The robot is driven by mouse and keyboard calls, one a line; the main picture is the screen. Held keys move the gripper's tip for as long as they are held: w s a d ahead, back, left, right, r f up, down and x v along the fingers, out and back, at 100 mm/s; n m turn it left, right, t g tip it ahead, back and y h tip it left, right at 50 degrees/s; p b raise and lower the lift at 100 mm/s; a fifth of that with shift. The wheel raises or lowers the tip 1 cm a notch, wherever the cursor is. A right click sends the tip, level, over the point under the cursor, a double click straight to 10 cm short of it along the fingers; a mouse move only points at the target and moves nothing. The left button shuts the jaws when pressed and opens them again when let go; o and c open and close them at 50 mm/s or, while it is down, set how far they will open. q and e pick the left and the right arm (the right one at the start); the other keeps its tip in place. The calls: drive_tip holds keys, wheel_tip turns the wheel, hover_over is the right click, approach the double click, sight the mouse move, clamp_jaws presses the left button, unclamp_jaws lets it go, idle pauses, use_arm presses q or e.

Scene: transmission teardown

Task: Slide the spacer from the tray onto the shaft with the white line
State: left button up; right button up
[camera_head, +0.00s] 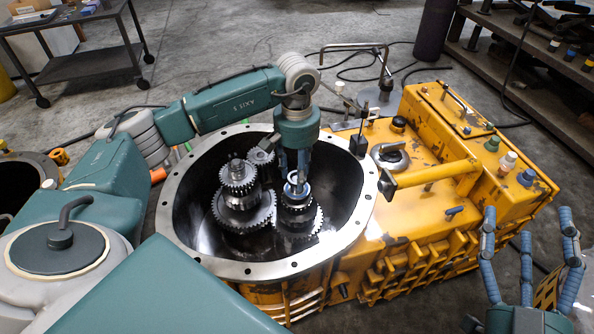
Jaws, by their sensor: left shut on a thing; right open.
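My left gripper (294,178) reaches down into the round opening of the yellow transmission housing. It is shut on a pale metal ring, the spacer (297,188), at the top of the right gear shaft (296,203). The ring looks to be at or around the shaft's tip; I cannot tell how far down it sits. A second, taller gear stack (240,190) stands to the left. I cannot make out a white line on either shaft. My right gripper (527,228) is open and empty at the lower right, outside the housing. The tray cannot be made out.
A yellow bar (430,174) and several caps stand on the housing's right side. A dark cart (85,66) and a shelf (535,50) stand at the back.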

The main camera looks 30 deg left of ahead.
use_arm(q)
drive_tip(key=shift+f, duration=0.4)
drive_tip(key=shift+f+b, duration=0.45)
drive_tip(key=shift+b, duration=0.1)
drive_tip(key=shift+f+b, duration=0.4)
drive_tip(key=shift+f, duration=0.45)
drive_tip(key=o, duration=1.7)
drive_tip(key=shift+o, duration=0.2)
use_arm(e)
drive_tip(key=s+r+t+y, duration=0.2)
drive_tip(key=s+r+t, duration=0.3)
drive_tip(key=r, duration=0.5)
drive_tip(key=shift+s+r+t, duration=0.15)
drive_tip(key=shift+r+t, duration=0.1)
drive_tip(key=shift+t, duration=0.05)
use_arm(q)
drive_tip(key=shift+r, duration=0.1)
